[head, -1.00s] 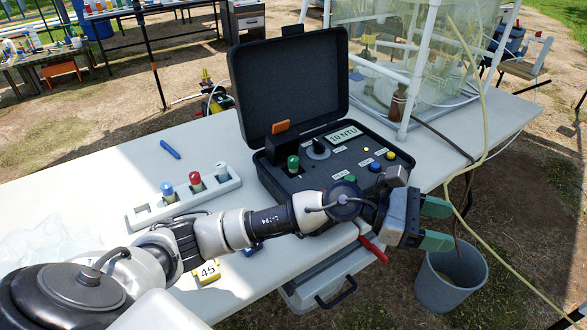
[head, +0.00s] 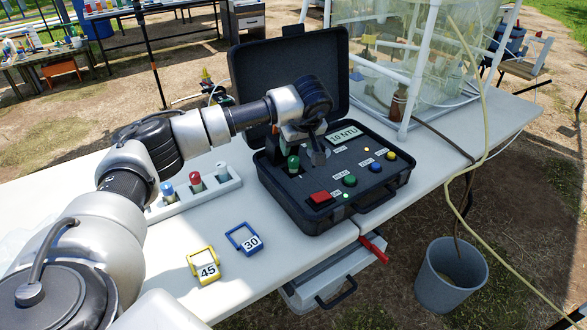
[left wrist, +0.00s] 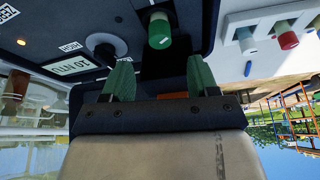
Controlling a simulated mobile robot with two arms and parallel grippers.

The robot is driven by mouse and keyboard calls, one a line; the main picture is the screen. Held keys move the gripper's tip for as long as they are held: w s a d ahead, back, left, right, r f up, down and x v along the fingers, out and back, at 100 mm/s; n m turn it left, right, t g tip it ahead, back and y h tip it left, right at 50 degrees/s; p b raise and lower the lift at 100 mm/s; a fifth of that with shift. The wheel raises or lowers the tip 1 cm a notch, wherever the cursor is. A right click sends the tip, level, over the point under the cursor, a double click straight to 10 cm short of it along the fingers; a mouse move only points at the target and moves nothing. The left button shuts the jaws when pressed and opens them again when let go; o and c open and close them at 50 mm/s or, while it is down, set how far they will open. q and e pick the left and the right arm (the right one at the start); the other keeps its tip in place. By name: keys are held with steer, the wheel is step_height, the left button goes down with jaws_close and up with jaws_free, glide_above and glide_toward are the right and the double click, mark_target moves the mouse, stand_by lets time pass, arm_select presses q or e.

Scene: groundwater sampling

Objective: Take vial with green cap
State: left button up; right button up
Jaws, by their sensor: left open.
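The vial with the green cap (head: 293,164) stands upright in the open black meter case (head: 335,200). In the left wrist view the green cap (left wrist: 160,32) shows just beyond the fingertips, about midway between them. My left gripper (left wrist: 160,75) is open and empty, with its two green fingers apart. In the head view my left gripper (head: 311,149) hangs over the case, just right of and behind the vial. Its fingertips are mostly hidden there. The vial's lower body is hidden in the case. My right gripper is in neither view.
A white rack (head: 165,212) with blue, red and white capped vials stands left of the case. Yellow tag 45 (head: 204,268) and blue tag 30 (head: 245,240) lie on the table in front. A grey bucket (head: 450,280) stands on the ground.

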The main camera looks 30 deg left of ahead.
mark_target(294, 159)
arm_select(q)
steer(key=x, duration=0.5)
steer(key=shift+f, duration=0.45)
steer(key=shift+s, duration=0.1)
steer(key=c, duration=1)
